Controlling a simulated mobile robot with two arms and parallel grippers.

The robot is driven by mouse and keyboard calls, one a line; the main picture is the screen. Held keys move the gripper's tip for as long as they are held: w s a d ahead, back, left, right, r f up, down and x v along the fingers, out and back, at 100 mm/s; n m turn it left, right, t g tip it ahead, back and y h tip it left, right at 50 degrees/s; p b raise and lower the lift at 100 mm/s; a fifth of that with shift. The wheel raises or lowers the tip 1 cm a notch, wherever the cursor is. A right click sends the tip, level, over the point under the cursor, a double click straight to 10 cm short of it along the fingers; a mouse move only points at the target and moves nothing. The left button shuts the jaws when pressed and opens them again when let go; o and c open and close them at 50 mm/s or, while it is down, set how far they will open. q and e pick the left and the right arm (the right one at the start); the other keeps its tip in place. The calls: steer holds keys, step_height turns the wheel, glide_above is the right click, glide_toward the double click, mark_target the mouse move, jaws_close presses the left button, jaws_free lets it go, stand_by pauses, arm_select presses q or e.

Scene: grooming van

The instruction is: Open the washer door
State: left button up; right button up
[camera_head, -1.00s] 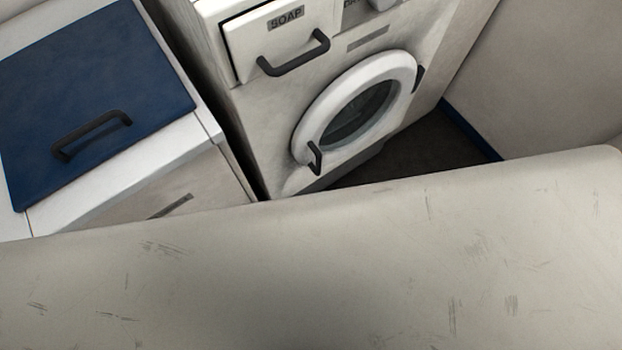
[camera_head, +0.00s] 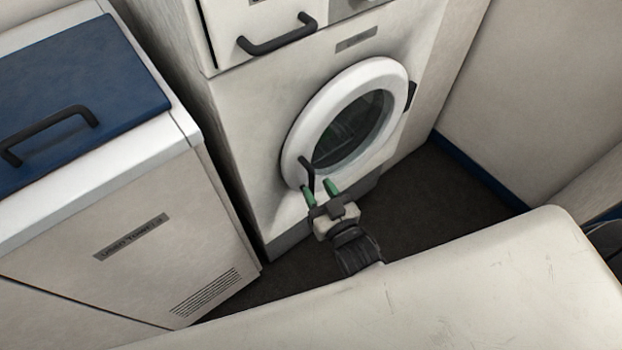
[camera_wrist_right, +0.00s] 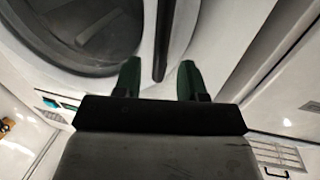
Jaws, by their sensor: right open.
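The washer is a white front-loader with a round white door (camera_head: 298,133) around dark glass. The door looks closed. Its black handle (camera_head: 308,176) is at the lower left of the ring, and the hinge is at the right. My right gripper (camera_head: 320,190) is open at the handle, its green fingertips pointing at the door. In the right wrist view, the dark handle bar (camera_wrist_right: 163,40) stands between the two open fingers (camera_wrist_right: 158,80), nearer the left one; I see no finger closed on it. My left gripper is not in view.
A soap drawer with a black handle (camera_head: 277,37) is above the door. A white cabinet (camera_head: 140,230) with a blue lid (camera_head: 75,95) stands at the left. Dark floor (camera_head: 430,190) lies clear right of the washer. A large pale surface (camera_head: 480,280) fills the lower front.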

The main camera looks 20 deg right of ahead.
mark_target(313, 182)
steer(key=shift+w+a, duration=0.15)
steer(key=shift+w, duration=0.8)
steer(key=shift+w+a, duration=0.15)
steer(key=shift+w, duration=0.8)
jaws_close()
